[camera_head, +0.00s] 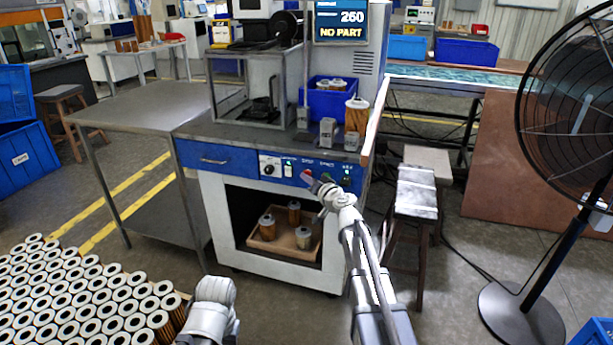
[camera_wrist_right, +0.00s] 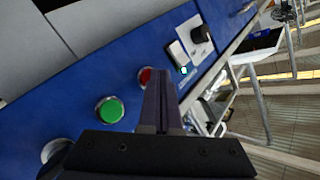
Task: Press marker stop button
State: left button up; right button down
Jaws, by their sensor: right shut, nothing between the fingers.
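The blue control panel (camera_head: 235,163) runs along the front of the machine. A red button (camera_wrist_right: 146,76) shows on it in the wrist view, beside a green button (camera_wrist_right: 110,110); the labels are too small to read. My right gripper (camera_head: 313,183) is in front of the panel, shut and empty. In the wrist view its closed fingertips (camera_wrist_right: 158,78) overlap the right side of the red button; I cannot tell whether they touch it. My left arm shows at the bottom of the head view, but its gripper does not.
The panel also carries a dark knob (camera_wrist_right: 201,34) and a white switch (camera_wrist_right: 178,54). A display (camera_head: 341,22) reads "NO PART". A bin of cartridges (camera_head: 262,248) sits under the machine. A stool (camera_head: 416,190) and a fan (camera_head: 575,115) stand to the right.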

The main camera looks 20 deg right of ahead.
dwell(0.5)
jog(key=shift+s+a, duration=0.35)
jog(key=shift+s, duration=0.25)
jog(key=s+a, duration=0.2)
jog(key=s, duration=0.2)
jog(key=shift+s+a, duration=0.1)
jog(key=shift+a, duration=0.3)
dwell(0.4)
